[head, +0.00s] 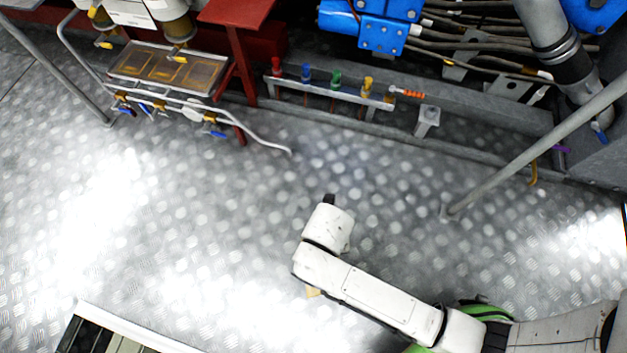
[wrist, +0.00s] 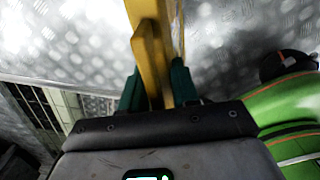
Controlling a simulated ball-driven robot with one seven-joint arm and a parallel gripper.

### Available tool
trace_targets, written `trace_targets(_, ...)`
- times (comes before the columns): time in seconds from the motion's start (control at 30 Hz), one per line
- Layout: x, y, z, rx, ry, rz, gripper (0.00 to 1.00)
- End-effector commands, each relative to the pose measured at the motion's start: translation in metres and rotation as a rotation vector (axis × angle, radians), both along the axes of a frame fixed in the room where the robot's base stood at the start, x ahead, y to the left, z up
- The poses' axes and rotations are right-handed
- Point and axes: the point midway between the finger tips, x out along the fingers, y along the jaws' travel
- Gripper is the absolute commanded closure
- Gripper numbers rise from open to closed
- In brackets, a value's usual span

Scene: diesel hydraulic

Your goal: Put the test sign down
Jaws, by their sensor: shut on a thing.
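The test sign (wrist: 150,45) appears in the wrist view as a yellow, upright-looking piece between my gripper's dark green fingers. My gripper (wrist: 156,84) is shut on it. The sign runs up out of the top of the wrist view, so its face and far end are not seen. In the head view my arm covers the gripper and most of the sign. Only a small yellowish bit (head: 313,292), probably part of the sign, shows below the arm. I cannot tell whether the sign touches the floor.
The patterned metal floor (head: 190,210) is mostly clear around my arm. A grey rail (head: 530,145) slants down to the floor at the right. Coloured valves on a bracket (head: 330,93) and a framed tray (head: 168,70) line the back. A white-edged opening (head: 110,335) is at lower left.

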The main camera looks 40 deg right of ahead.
Motion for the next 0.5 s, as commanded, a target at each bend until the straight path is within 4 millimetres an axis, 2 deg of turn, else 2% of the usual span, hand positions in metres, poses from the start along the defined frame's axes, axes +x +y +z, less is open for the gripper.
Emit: trace_targets(0.5,0.083,-0.04,-0.044,0.0,-0.004,-0.005,1.0)
